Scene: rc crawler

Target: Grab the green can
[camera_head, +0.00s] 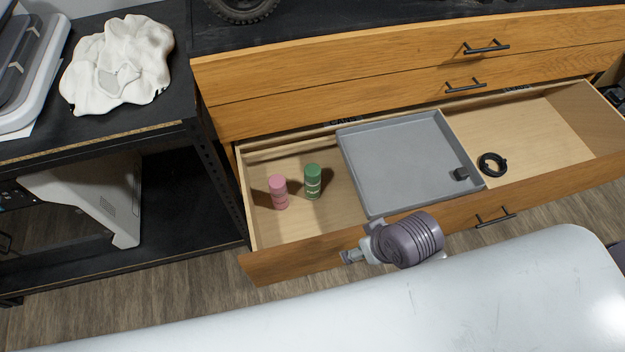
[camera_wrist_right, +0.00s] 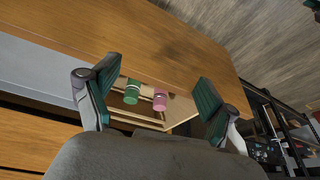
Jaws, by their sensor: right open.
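The green can (camera_head: 313,182) stands upright in the left part of the open drawer. A pink can (camera_head: 278,192) stands just left of it. In the right wrist view the green can (camera_wrist_right: 132,91) and the pink can (camera_wrist_right: 160,99) show small and at a distance, between the two spread fingers. My right gripper (camera_wrist_right: 157,95) is open with nothing between its pads, apart from the cans. In the head view a grey part of my arm shows in front of the drawer front. My left gripper is not in view.
The open drawer (camera_head: 262,268) also holds a grey tray (camera_head: 390,165) with a small dark block (camera_head: 460,174), and a black ring (camera_head: 492,164) on the right. A crumpled white cloth (camera_head: 120,62) lies on the black bench at left. Closed drawers stand above.

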